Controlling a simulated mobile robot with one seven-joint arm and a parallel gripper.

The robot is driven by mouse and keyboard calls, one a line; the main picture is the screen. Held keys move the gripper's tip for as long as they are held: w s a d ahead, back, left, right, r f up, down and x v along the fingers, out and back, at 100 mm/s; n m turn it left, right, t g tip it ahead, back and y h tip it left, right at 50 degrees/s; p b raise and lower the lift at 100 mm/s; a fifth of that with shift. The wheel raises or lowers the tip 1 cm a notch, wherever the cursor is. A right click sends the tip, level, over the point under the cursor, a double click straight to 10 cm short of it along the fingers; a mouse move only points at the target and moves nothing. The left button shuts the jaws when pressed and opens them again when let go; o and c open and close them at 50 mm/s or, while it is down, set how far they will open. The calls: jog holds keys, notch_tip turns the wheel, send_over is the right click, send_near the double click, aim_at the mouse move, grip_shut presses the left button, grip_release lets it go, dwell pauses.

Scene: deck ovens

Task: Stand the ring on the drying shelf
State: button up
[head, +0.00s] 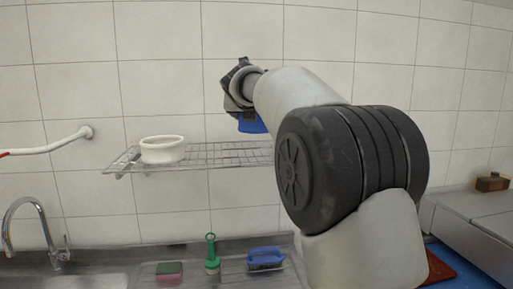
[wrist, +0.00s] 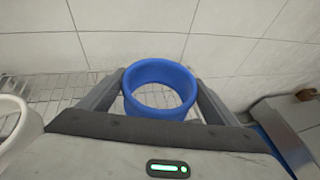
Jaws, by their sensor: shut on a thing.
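A blue ring (wrist: 160,112) is between the two fingers of my gripper (wrist: 160,95), which is shut on it. In the wrist view its opening faces the camera and the shelf wires show below it. In the head view the ring (head: 252,124) is a small blue patch, mostly hidden behind my arm. The drying shelf (head: 222,152) is a wire rack on the tiled wall; the ring is above its right part. I cannot tell the exact gap between them. The shelf wires also show in the wrist view (wrist: 62,88).
A white round dish (head: 162,149) stands on the shelf's left part, also at the left of the wrist view (wrist: 14,122). Below is a sink counter with a sponge (head: 169,271), a green brush (head: 211,255) and a blue-handled brush (head: 265,258). A tap (head: 35,225) stands left.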

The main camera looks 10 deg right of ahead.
aim_at(251, 131)
notch_tip(251, 131, down, 8)
jog(key=shift+s+r+b, duration=0.1)
jog(key=shift+r+b, duration=0.15)
jog(key=shift+b, duration=0.8)
jog(key=o, duration=1)
jog(key=shift+o, duration=0.2)
jog(key=b+v, duration=0.1)
jog(key=v, duration=1.1)
jog(key=s+d+f+m+g+y, duration=0.1)
jog(key=s+d+f+m+g, duration=0.15)
jog(key=s+f+m, duration=0.45)
jog(key=s+d+f+m+g, duration=0.2)
jog(key=s+d+f+m, duration=0.15)
jog(key=s+m, duration=0.65)
jog(key=s+a+f+m+g+y, duration=0.2)
jog(key=s+f+m+g, duration=0.1)
jog(key=s+f+m, duration=1.2)
jog(key=s, duration=0.5)
jog(key=shift+a+f+m+y, duration=0.15)
jog(key=shift+a+m+y, duration=0.25)
